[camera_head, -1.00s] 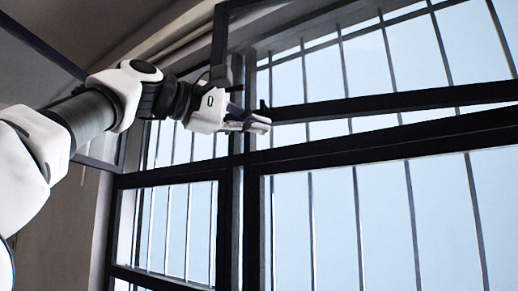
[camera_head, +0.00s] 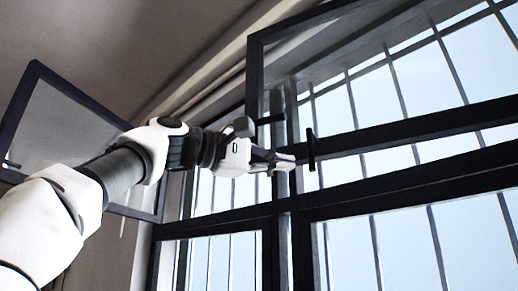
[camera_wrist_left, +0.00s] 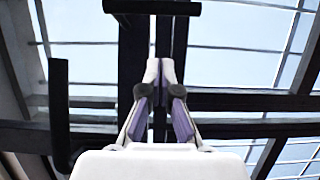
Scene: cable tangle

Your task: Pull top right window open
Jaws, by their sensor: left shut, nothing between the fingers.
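The top right window (camera_head: 420,126) is a dark-framed pane in the upper right of the head view. It stands ajar, with a gap between its bottom rail and the fixed frame (camera_head: 420,180) below. A black upright handle (camera_head: 311,148) is just right of my left gripper (camera_head: 290,162). A short black bar (camera_head: 268,119) is above the gripper. In the left wrist view, one black bar (camera_wrist_left: 59,115) is left of the gripper (camera_wrist_left: 165,72) and another bar (camera_wrist_left: 150,7) is above it. The gripper is shut and empty, apart from both bars there. My right gripper is out of view.
The top left window (camera_head: 70,115) hangs open at the left, behind my left arm. Thin bars (camera_head: 355,105) cross the openings behind the frames. Lower windows (camera_head: 390,250) lie below the crossbar. A wall and ceiling (camera_head: 130,50) fill the upper left.

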